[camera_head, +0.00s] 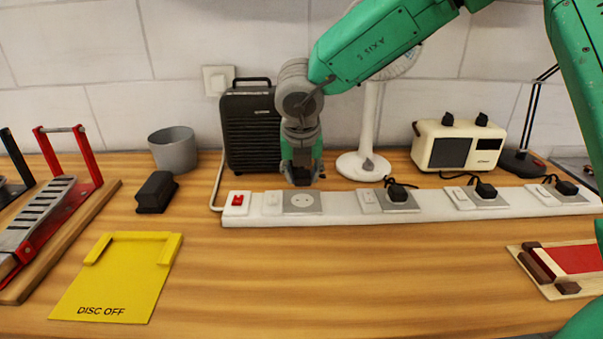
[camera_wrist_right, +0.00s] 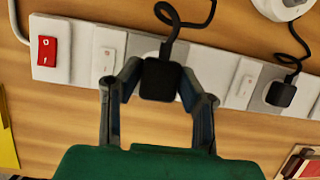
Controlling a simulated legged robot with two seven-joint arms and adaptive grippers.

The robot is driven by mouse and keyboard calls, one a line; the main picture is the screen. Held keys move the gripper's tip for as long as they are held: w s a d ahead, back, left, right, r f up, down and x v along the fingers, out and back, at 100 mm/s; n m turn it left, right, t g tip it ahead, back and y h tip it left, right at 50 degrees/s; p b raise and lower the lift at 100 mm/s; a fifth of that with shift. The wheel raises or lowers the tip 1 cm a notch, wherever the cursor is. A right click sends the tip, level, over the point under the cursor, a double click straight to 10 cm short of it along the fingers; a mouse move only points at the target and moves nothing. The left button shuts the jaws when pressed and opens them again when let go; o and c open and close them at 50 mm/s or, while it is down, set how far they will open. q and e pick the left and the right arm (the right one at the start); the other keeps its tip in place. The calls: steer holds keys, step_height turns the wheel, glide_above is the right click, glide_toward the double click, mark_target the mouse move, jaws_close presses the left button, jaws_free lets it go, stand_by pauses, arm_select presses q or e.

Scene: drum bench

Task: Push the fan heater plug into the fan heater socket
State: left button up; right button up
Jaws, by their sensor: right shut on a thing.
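The black fan heater plug (camera_wrist_right: 160,80) is between the two fingers of my right gripper (camera_wrist_right: 159,98) in the wrist view, with its black cord looping up behind it. My right gripper also shows in the head view (camera_head: 302,179), pointing down just behind the white power strip and shut on the plug. The fan heater socket (camera_head: 303,201) is a grey plate with a round two-hole outlet, second from the strip's left end, and its face looks empty. The black fan heater (camera_head: 252,132) stands behind, left of my gripper. My left gripper is not in view.
The white power strip (camera_head: 340,211) has a red switch (camera_head: 237,199) at its left end. Several black plugs (camera_head: 397,193) sit in sockets to the right. A white fan (camera_head: 362,160) stands behind.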

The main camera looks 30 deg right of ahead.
mark_target(302, 186)
steer(key=shift+f+b, duration=0.75)
steer(key=shift+f, duration=0.7)
steer(key=shift+f, duration=0.1)
steer(key=shift+f+p, duration=0.1)
steer(key=shift+p, duration=0.2)
stand_by(0.5)
steer(key=shift+f+b, duration=0.3)
steer(key=shift+f, duration=0.3)
stand_by(0.8)
steer(key=o, duration=1.2)
steer(key=shift+o, duration=0.2)
